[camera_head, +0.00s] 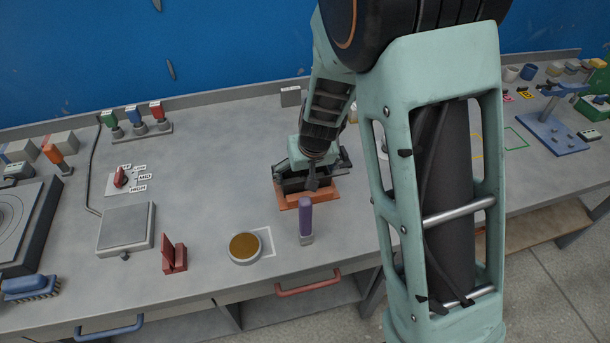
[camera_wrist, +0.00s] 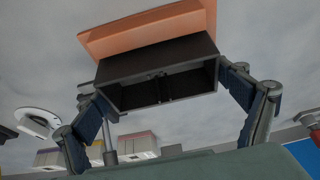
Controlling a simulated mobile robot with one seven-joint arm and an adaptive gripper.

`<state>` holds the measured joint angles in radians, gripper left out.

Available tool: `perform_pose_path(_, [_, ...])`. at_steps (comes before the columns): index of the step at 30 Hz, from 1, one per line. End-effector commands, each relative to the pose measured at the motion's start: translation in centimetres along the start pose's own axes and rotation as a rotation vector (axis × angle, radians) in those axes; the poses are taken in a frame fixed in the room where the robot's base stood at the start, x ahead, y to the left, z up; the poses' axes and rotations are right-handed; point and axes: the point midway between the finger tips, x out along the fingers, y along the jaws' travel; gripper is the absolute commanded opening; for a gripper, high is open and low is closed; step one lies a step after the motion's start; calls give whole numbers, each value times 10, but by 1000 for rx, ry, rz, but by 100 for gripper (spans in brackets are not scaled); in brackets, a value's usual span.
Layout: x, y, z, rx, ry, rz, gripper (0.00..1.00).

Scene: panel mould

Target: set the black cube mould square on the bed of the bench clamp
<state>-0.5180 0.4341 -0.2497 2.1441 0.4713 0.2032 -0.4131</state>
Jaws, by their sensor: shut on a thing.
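My gripper (camera_head: 311,176) is over the front middle of the bench, pointing down. It is shut on the black cube mould (camera_head: 293,185), mostly hidden by the fingers in the head view. In the wrist view the mould (camera_wrist: 158,62) is a dark open box with a dividing wall, between the two blue-padded fingers. An orange slab (camera_head: 322,196) lies directly under the mould; it also shows in the wrist view (camera_wrist: 145,30). Whether they touch is unclear. A blue stand (camera_head: 558,134) with a flat base and post at the right looks like the bench clamp.
A purple-handled tool (camera_head: 305,218) stands upright just in front of the orange slab. A round tin (camera_head: 245,248) and a red bracket (camera_head: 174,256) stand left of it. A square grey plate (camera_head: 126,227) lies farther left. The bench behind these is mostly clear.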

Motion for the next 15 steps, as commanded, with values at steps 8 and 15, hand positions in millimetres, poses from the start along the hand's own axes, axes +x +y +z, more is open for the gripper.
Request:
perform_pose_path(8, [3,0,0,0,2,0,52])
perform_pose_path(15, [6,0,2,0,1,0,100])
